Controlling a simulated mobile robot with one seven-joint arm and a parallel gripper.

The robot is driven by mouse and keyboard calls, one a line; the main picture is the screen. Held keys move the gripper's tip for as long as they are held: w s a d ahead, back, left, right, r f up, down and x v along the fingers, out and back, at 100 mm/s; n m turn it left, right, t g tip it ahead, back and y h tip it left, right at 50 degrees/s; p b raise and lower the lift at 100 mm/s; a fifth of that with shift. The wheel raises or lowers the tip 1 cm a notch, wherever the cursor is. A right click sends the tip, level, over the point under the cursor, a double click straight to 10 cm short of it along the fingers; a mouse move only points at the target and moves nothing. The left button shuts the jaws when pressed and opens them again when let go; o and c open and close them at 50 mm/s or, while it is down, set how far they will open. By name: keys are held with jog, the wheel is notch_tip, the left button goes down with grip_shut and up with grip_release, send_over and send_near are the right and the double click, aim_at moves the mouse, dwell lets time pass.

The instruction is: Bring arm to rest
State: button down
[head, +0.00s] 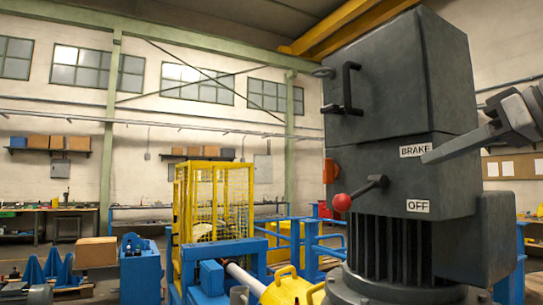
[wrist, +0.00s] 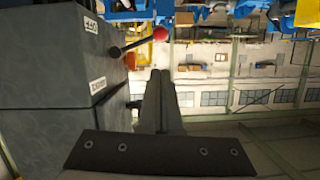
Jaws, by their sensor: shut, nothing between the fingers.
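My gripper (head: 426,157) reaches in from the right in the head view, its tip overlapping the right end of the BRAKE label (head: 412,150). In the wrist view my gripper (wrist: 160,74) has its two fingers together with nothing between them. The dark grey motor housing (head: 385,85) stands in front of me. Its lever has a red ball knob (head: 342,203), which points left and slightly down, between the BRAKE label and the OFF label (head: 418,206). The knob also shows in the wrist view (wrist: 160,34), apart from the fingertips.
A black handle (head: 347,90) sticks out of the housing's upper part. A yellow cage (head: 213,205) and blue frame (head: 245,258) stand behind to the left. A workbench (head: 50,210) lines the back wall. In the wrist view the housing (wrist: 50,60) is close left of the fingers.

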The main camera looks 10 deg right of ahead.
dwell(0.4)
jog(key=a+f+m+g+h+p, duration=0.1)
jog(key=a+f+g, duration=0.1)
jog(key=a+f, duration=0.35)
jog(key=s+a+f+m+g, duration=0.1)
jog(key=a+f+m, duration=0.1)
jog(key=f, duration=0.7)
jog(key=a+f+m+g+h+p, duration=0.1)
jog(key=a+f+g, duration=0.1)
jog(key=a+f, duration=0.35)
jog(key=s+a+f+g+h, duration=0.1)
jog(key=s+f, duration=0.3)
jog(key=f, duration=0.5)
jog(key=s+a+f+g+h, duration=0.1)
jog(key=s+a+f+h, duration=0.1)
jog(key=f, duration=0.8)
jog(key=s+h, duration=0.1)
jog(key=s, duration=0.1)
jog(key=shift+s+f+g+p, duration=0.25)
jog(key=shift+s+g+p, duration=0.05)
jog(key=shift+s+g, duration=0.1)
